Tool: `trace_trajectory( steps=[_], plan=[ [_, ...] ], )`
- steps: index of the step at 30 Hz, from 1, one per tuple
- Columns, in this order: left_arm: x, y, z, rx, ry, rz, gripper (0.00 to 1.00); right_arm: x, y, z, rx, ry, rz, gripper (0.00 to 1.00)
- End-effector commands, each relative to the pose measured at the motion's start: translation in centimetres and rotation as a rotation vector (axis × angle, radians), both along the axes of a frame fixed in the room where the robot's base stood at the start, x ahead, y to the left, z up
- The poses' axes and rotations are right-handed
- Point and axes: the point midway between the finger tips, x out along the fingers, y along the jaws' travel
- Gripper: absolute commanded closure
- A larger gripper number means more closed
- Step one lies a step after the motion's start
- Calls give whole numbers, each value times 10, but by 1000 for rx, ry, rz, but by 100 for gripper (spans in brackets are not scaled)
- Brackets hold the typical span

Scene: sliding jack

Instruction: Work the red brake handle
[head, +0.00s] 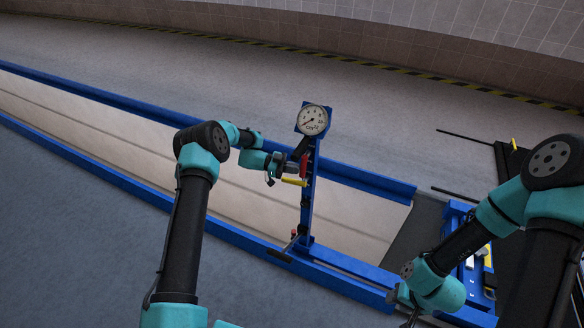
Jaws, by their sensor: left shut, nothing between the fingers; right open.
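The red brake handle (304,166) is on the upright blue post of the jack (309,190), below a round white dial gauge (312,120). A yellow handle (294,182) sticks out to the left just under it. My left gripper (297,168) is shut and lies right beside the red handle, on its left. Whether it touches the handle is too small to tell. My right gripper (402,308) is open and empty at the lower right, near the blue front rail, well away from the post. My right arm hides part of it.
Two long blue rails (120,105) run along a pale pit. A bar with a dark foot (280,254) stands at the post's base. At the right is a blue carriage (462,215) with dark plates. A black-and-yellow edge stripe (330,55) runs along the back wall.

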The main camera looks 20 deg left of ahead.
Motion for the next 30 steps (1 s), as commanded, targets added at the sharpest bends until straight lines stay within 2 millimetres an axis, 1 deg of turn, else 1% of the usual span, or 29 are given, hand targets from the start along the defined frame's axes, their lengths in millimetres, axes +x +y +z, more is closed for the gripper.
trace_trajectory(
  steps=[15,20,25,30],
  plan=[
    [0,-2,-1,2,1,-1,100,0,0,0,0,0,0,57],
    [0,1,-1,2,1,0,100,0,0,0,0,0,0,57],
    [0,15,-1,3,0,1,100,0,0,0,0,0,0,57],
    [-1,41,0,3,0,-2,100,0,0,0,0,0,0,57]
  ],
)
